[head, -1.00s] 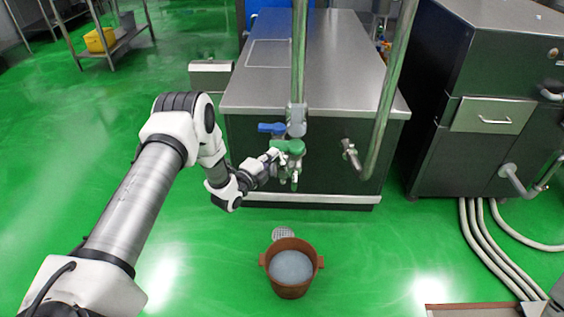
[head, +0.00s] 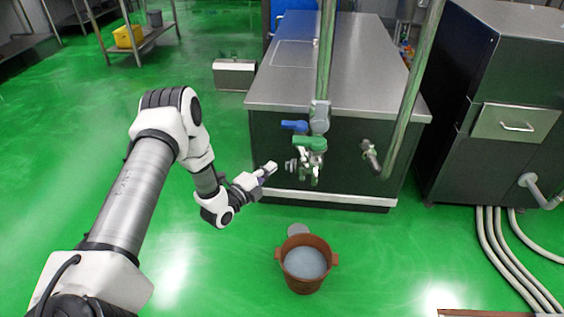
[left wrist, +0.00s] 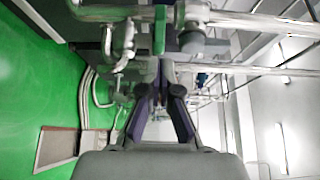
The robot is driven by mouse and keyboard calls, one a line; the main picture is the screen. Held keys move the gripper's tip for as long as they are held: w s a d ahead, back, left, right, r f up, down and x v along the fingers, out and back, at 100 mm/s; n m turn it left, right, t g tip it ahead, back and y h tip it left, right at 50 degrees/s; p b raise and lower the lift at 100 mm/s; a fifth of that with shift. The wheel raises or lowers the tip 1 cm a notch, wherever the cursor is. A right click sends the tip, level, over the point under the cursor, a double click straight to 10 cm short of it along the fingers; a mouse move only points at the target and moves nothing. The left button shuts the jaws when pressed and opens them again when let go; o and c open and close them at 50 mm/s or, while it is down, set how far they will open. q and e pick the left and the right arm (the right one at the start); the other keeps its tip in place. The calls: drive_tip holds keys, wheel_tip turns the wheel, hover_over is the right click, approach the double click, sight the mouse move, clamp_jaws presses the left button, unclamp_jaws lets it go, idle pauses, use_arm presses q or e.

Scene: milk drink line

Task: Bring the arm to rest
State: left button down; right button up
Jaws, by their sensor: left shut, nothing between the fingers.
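My left gripper (head: 268,171) is shut and empty in the head view. It hangs in the air just left of the valve with the green handle (head: 310,144), with a small gap between them. In the left wrist view the fingers (left wrist: 158,108) are together with nothing between them. The green handle also shows there (left wrist: 160,28), beyond the fingertips. A blue handle (head: 295,126) sits just above the green one on the same vertical pipe. My right gripper is in neither view.
A brown bucket (head: 279,258) with pale liquid stands on the green floor beside a floor drain (head: 299,230). A steel-topped unit (head: 340,85) stands behind the valve. A dark cabinet (head: 470,150) and white floor pipes (head: 497,250) are at the right.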

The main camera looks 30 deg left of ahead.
use_arm(q)
drive_tip(key=s+d+f+n+g+h+p, duration=0.1)
drive_tip(key=s+d+f+g, duration=0.15)
drive_tip(key=d, duration=0.35)
drive_tip(key=s+d+f+g+p, duration=0.1)
drive_tip(key=s+d+g+p, duration=0.1)
drive_tip(key=s+d, duration=0.25)
drive_tip(key=s+d+f+n+g+h+p, duration=0.1)
drive_tip(key=s+d+f+g, duration=0.15)
drive_tip(key=d, duration=0.45)
drive_tip(key=s+f+n+g+y, duration=0.1)
drive_tip(key=s+n+g, duration=0.4)
drive_tip(key=s, duration=0.8)
drive_tip(key=s+a+f+n+g+y, duration=0.1)
drive_tip(key=s+n+g, duration=0.5)
drive_tip(key=s+n, duration=0.6)
wheel_tip(320, 180, down, 2)
drive_tip(key=shift+s+f+y, duration=0.2)
drive_tip(key=shift+s+y, duration=0.6)
drive_tip(key=shift+s, duration=0.1)
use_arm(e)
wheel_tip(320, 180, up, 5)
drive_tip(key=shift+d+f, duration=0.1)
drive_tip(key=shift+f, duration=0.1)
use_arm(q)
drive_tip(key=shift+a+n, duration=0.1)
drive_tip(key=shift+n, duration=0.2)
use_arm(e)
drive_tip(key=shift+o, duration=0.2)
